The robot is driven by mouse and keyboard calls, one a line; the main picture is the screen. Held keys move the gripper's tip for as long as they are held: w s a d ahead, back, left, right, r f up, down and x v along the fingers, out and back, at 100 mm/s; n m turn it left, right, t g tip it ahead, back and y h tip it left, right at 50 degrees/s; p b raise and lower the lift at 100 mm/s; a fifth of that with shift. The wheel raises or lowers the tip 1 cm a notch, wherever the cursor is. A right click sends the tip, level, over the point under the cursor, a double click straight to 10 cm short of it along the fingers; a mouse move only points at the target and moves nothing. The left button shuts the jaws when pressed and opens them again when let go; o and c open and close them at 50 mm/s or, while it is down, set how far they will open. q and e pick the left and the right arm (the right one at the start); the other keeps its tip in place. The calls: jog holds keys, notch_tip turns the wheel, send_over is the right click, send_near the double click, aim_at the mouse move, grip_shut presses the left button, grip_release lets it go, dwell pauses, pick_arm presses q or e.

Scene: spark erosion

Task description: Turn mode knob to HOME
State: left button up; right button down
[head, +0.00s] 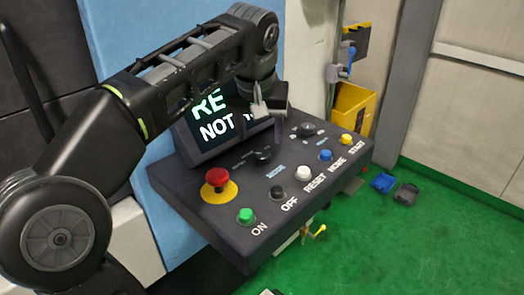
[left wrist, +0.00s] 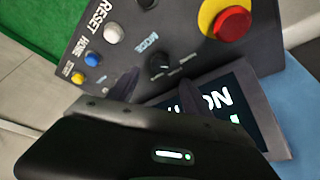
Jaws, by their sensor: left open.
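The mode knob (head: 262,157) is a small black dial on the dark control panel (head: 192,186), above the blue MODE label. In the left wrist view the mode knob (left wrist: 160,64) shows a pale pointer mark, with small position labels beside it too blurred to read. My left gripper (head: 268,107) is above the panel, in front of the screen and apart from the knob. In the left wrist view its two dark fingers (left wrist: 158,92) are spread, with nothing between them, and the knob lies just beyond them. My right gripper is in neither view.
A red emergency button (head: 217,177) is left of the knob. Green (head: 245,215), black, white (head: 303,172), blue (head: 325,155) and yellow buttons line the front. Another black dial (head: 307,130) is to the right. The tilted screen (head: 216,125) stands behind, partly covered by my arm.

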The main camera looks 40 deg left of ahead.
aim_at(262, 153)
pick_arm(q)
jog(key=b+x, duration=0.1)
jog(key=x, duration=0.6)
jog(key=shift+f, duration=0.35)
grip_shut()
dwell(0.3)
